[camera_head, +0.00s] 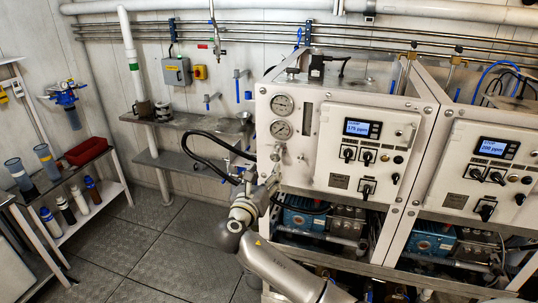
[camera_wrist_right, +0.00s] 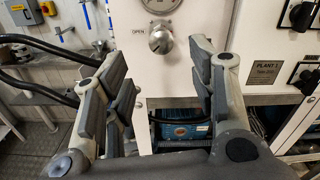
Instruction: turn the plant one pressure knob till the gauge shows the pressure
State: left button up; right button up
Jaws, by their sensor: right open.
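In the head view the right gripper (camera_head: 262,172) is beside the panel's lower left edge. My left gripper is not in view.
The plant one display box (camera_head: 360,140) with switches is right of the knob. A second similar panel (camera_head: 484,165) stands further right. Black hoses (camera_head: 208,140) run left of the gripper. Shelves (camera_head: 175,121) are on the back wall.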

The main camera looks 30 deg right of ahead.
aim_at(275, 158)
jog(key=p+x, duration=0.2)
jog(key=x, duration=0.6)
jog(key=shift+w+d, duration=0.1)
jog(key=shift+p+x, duration=0.45)
jog(key=shift+x, duration=0.6)
jog(key=shift+f, duration=0.1)
jog(key=c, duration=1)
jog(key=shift+c, duration=0.2)
jog(key=shift+m+b, duration=0.3)
jog(key=shift+m, duration=0.2)
